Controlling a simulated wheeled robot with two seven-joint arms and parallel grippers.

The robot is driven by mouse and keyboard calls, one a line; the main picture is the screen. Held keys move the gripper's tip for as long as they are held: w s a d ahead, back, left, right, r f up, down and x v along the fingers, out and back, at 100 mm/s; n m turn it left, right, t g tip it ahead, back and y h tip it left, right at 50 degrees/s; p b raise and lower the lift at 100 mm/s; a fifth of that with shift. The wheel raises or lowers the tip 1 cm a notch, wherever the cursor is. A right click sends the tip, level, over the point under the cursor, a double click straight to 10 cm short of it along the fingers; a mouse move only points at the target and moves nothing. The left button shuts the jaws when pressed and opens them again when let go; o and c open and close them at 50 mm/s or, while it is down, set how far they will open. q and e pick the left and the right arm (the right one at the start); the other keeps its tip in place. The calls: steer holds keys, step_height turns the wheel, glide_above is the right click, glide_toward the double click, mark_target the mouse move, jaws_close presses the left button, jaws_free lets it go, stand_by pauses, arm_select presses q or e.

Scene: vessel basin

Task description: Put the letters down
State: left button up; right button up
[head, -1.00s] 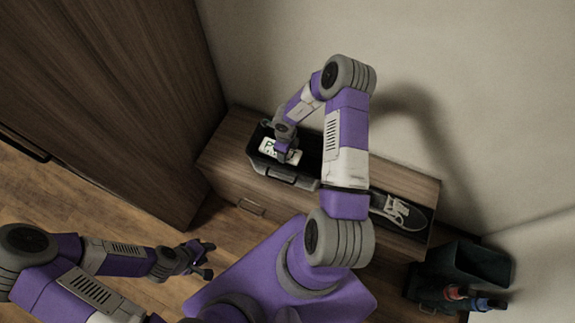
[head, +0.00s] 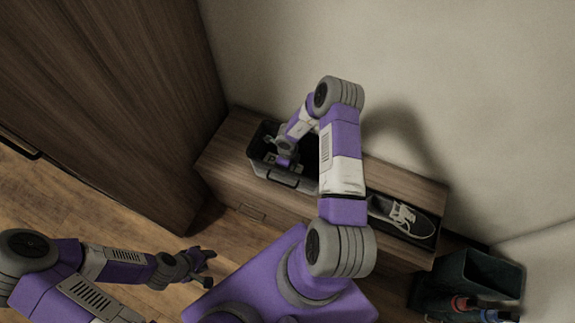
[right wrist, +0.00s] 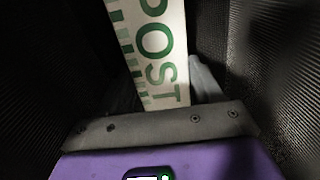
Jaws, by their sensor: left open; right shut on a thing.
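A white letter with green print reading "POST" (right wrist: 160,50) fills the middle of the right wrist view, between dark ribbed walls. I cannot tell whether more letters lie behind it. My right gripper (head: 286,163) is shut on the letter and is down inside a dark open basin (head: 262,172) on the bench. In the head view the arm hides the letter. I cannot tell whether the letter touches the basin floor. My left gripper (head: 207,268) is open and empty at the lower left, away from the bench.
The basin stands on a wooden bench (head: 222,152) against the wall. A dark shoe with pale laces (head: 403,217) lies at the bench's right end. A dark bin (head: 490,272) and red and blue items (head: 466,304) are at lower right. A tall wooden cabinet (head: 110,90) stands left.

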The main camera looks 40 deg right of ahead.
steer(key=shift+f, duration=0.15)
steer(key=o, duration=1.2)
step_height(320, 180, up, 12)
steer(key=p, duration=0.5)
steer(key=shift+r, duration=0.2)
